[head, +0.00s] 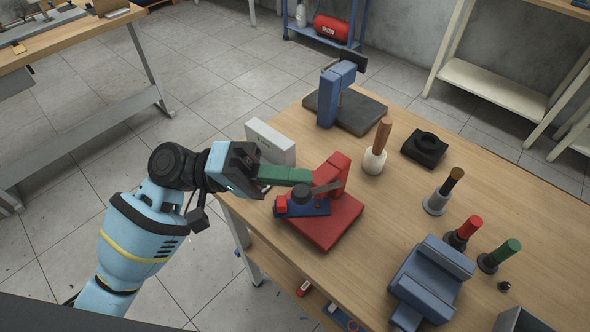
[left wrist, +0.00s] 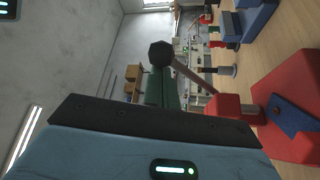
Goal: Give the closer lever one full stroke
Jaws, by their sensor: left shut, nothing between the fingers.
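The closer device is a red press (head: 328,222) with a red upright and a small blue plate, near the table's left corner. Its lever (head: 327,188) is a grey rod ending in a black knob (head: 301,193). In the left wrist view the knob (left wrist: 160,53) and rod show just past my green fingers. My left gripper (head: 307,175) is shut and empty, its fingertips right by the knob and the red upright. I cannot tell whether they touch the lever. The farther device is a blue press (head: 328,100) on a dark base. My right gripper is not in view.
A light grey box (head: 270,142) stands behind my left gripper at the table edge.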

